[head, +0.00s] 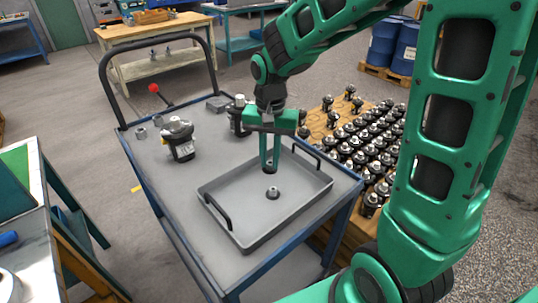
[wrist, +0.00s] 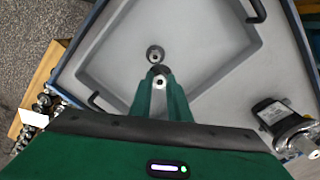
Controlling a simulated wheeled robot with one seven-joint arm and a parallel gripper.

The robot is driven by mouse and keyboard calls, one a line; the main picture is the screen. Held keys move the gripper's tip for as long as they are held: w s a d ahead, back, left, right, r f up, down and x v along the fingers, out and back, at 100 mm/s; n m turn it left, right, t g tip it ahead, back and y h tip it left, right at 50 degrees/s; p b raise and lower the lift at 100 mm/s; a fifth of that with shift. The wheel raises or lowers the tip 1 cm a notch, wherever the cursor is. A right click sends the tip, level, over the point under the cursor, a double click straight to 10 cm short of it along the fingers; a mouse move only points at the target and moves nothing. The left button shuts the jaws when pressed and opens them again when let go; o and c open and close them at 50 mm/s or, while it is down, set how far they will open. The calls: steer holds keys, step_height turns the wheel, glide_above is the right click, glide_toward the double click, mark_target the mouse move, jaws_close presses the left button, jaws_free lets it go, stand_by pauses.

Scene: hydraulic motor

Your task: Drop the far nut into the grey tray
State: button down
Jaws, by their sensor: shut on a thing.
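My gripper (head: 270,167) is shut on a small dark nut (wrist: 158,71), held at the fingertips above the grey tray (head: 222,234). The fingers mostly hide the held nut in the head view. In the wrist view, my gripper (wrist: 160,77) points down over the tray floor. Another nut (head: 272,193) lies on the tray floor near the middle, just below the fingertips in the picture. It also shows in the wrist view (wrist: 155,53), apart from the held nut. The tray has dark handles on two sides and lies on the blue cart's top.
Two motors (head: 180,139) (head: 238,114) stand on the cart behind the tray. Small nut-like parts (head: 141,132) and a grey block (head: 217,103) lie near the cart's back edge. A pallet (head: 322,121) of many motors stands to the right. The tray floor is otherwise clear.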

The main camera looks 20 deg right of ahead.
mark_target(270, 162)
steer(key=c, duration=1.6)
jaws_free()
steer(key=shift+r, duration=0.1)
step_height(270, 162, up, 10)
steer(key=shift+w+r, duration=0.1)
steer(key=shift+r, duration=0.15)
steer(key=shift+n, duration=0.3)
steer(key=s+d+f, duration=0.1)
steer(key=s+d, duration=0.4)
steer(key=s, duration=0.2)
steer(key=s+d+f, duration=0.2)
steer(key=s+d, duration=0.4)
steer(key=s, duration=0.2)
steer(key=s+d+f, duration=0.2)
steer(key=s+d, duration=0.4)
steer(key=s, duration=0.2)
steer(key=shift+s+d, duration=0.2)
steer(key=shift+s, duration=0.05)
